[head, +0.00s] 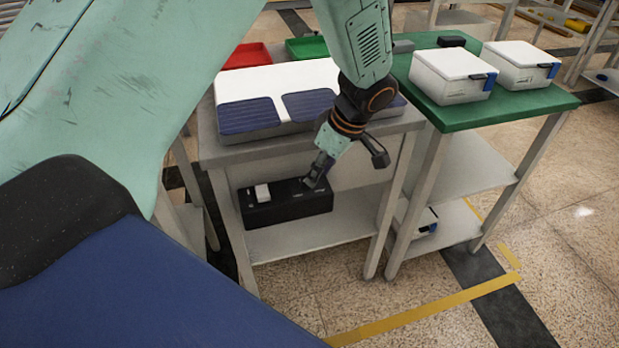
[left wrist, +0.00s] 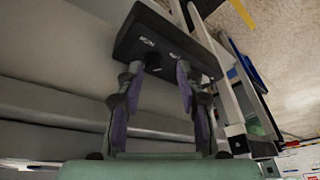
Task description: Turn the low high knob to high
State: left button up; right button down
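A black control box (head: 287,212) sits on the lower shelf of the grey table. A white block-like part (head: 262,193) stands on the left of its top. My left gripper (head: 317,178) reaches down to the right part of the box top and hides what lies under it. In the left wrist view the black box (left wrist: 165,38) has small white lettering. My left gripper (left wrist: 158,76) has its two fingers apart there, with a dark round knob (left wrist: 152,62) between them near the left finger. I cannot read the knob's setting. My right gripper is in neither view.
The grey table's top (head: 215,150) overhangs the shelf and carries a white and blue padded piece (head: 290,95). A green-topped table (head: 510,103) with white boxes stands to the right. Bare shelf (head: 350,215) lies right of the control box.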

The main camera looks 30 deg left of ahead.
pick_arm(q)
jog(key=shift+n+y, duration=0.4)
jog(key=shift+n, duration=0.4)
jog(key=a+f+b, duration=0.1)
jog(key=w+a+f+b, duration=0.1)
jog(key=a+f, duration=0.1)
jog(key=shift+a+f, duration=0.1)
jog(key=shift+f, duration=0.15)
jog(key=shift+s+a+f, duration=0.1)
jog(key=shift+a+f, duration=0.05)
jog(key=shift+f, duration=0.2)
jog(key=shift+a+f, duration=0.1)
jog(key=shift+f, duration=0.05)
jog(key=shift+c, duration=0.3)
grip_shut()
